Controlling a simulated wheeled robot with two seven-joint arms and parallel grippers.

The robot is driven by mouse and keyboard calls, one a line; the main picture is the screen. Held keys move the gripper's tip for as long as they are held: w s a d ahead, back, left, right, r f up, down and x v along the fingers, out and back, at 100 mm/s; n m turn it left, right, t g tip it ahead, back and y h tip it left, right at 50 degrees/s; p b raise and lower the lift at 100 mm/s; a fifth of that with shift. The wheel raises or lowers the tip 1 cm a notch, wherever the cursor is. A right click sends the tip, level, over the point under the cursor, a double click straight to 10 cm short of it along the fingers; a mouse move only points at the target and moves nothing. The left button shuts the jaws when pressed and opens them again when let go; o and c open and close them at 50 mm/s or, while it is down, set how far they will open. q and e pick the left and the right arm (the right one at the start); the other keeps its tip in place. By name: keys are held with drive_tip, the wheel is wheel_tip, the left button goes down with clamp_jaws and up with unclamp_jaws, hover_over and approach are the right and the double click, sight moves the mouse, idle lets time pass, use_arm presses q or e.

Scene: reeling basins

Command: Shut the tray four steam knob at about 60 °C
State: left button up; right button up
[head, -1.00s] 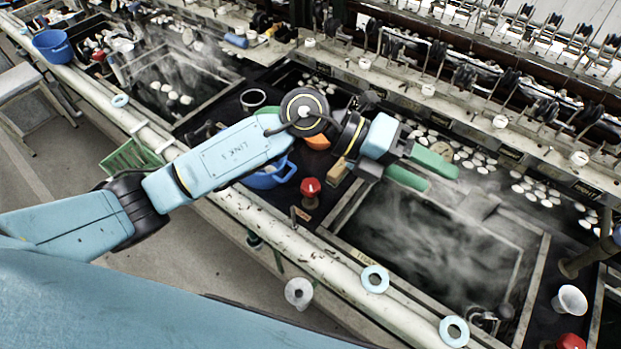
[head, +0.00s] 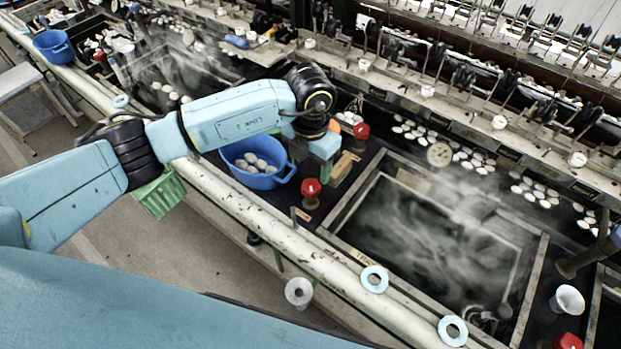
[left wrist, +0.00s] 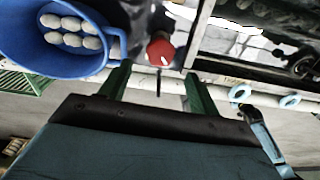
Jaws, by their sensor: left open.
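A red steam knob (head: 310,187) stands on the dark deck between the blue bucket and the steaming basin. In the left wrist view the red knob (left wrist: 160,49) shows just beyond the gap between my fingers. My left gripper (head: 312,160) is open and empty, pointing down behind the knob in the head view, apart from it. Its green fingers (left wrist: 156,80) are spread in the left wrist view. A second red knob (head: 361,132) stands farther back and a third (head: 568,341) at the lower right. I see no legible tray number or temperature. My right gripper is out of view.
The blue bucket (head: 226,157) with several cocoons is close to my left gripper. A wooden block (head: 342,170) lies beside it. A white pipe (head: 270,225) runs along the front.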

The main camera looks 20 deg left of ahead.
sight(311, 185)
use_arm(q)
wheel_tip(311, 185, down, 6)
drive_tip(key=shift+f, duration=0.2)
drive_tip(key=c, duration=1)
